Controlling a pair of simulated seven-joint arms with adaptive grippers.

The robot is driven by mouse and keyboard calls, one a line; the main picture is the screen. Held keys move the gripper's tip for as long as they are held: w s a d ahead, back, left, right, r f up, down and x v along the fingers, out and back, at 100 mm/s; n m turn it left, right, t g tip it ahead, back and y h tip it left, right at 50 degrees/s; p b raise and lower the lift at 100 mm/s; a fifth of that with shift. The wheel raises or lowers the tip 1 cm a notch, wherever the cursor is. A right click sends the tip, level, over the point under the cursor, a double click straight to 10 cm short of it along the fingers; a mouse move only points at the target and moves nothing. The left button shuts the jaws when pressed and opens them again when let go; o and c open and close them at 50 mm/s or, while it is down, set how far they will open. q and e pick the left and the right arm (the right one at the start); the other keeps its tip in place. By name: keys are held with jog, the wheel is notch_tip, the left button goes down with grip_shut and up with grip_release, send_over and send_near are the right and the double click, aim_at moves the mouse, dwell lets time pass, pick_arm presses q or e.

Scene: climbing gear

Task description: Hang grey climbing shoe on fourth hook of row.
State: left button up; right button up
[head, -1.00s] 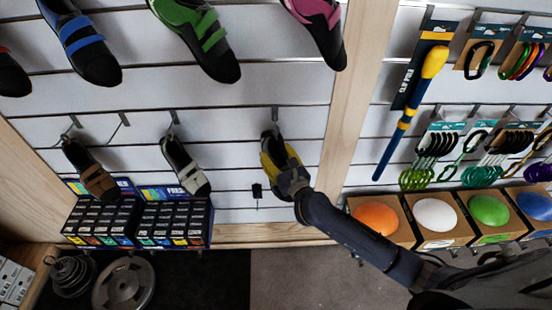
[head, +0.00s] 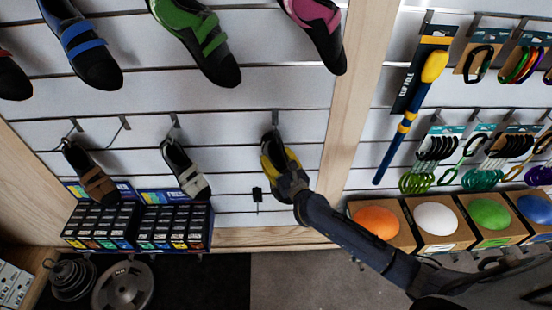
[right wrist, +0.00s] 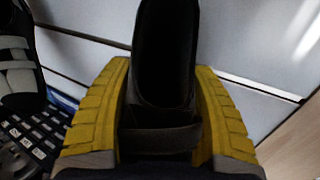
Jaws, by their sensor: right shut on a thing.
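The grey climbing shoe (head: 269,143) looks mostly black, with a dark grey strap, in the low light. It is upright, heel up, at the fourth hook (head: 275,117), right of the other hooks in the lower row. I cannot tell whether its heel loop is on the hook. My right gripper (head: 281,161) is shut on it, with a yellow finger pad on each side. In the right wrist view the shoe (right wrist: 165,55) stands between the pads of the gripper (right wrist: 160,110), its dark strap across the lower middle. My left gripper is not in view.
A brown-strapped shoe (head: 93,178) and a pale-strapped shoe (head: 186,172) hang left in the same row; the second hook (head: 124,122) is bare. A pink shoe (head: 319,30) hangs above. A wooden post (head: 353,95) stands right of the hook. Boxed chalk balls (head: 436,216) are right of my arm.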

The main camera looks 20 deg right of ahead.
jog(key=o, duration=1.4)
jog(key=shift+o, duration=0.2)
jog(key=shift+s, duration=0.15)
